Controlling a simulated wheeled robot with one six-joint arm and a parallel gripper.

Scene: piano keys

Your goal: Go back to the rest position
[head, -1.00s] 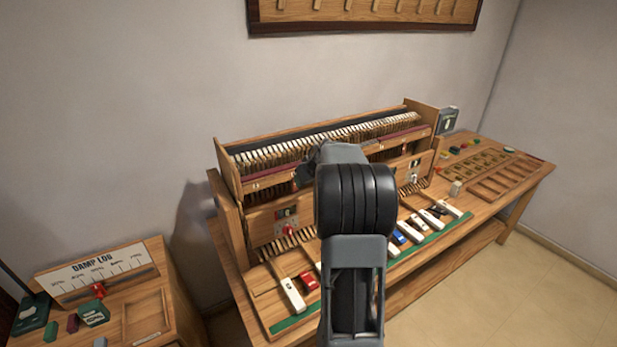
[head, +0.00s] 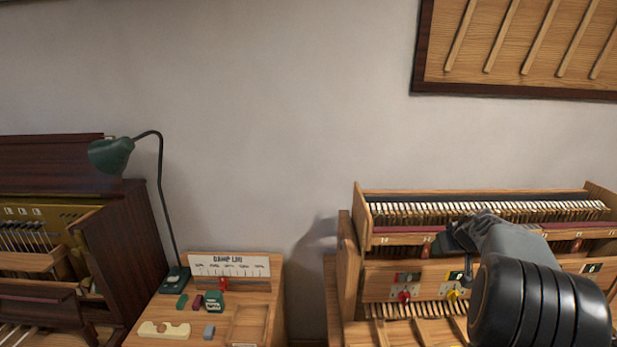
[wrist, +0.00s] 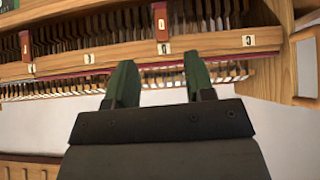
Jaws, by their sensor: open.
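My gripper (wrist: 158,84) shows in the wrist view with its two green-padded fingers apart and nothing between them. In the head view my gripper (head: 447,242) is partly hidden by my own arm. It is in front of the red-felt rail of the piano action (head: 390,238). I cannot tell whether it touches the rail.
A side table carries a damp log board (head: 230,265), a green lamp (head: 112,155) and small blocks. A dark upright piano (head: 125,240) stands at the left. A wooden rack (head: 520,45) hangs above.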

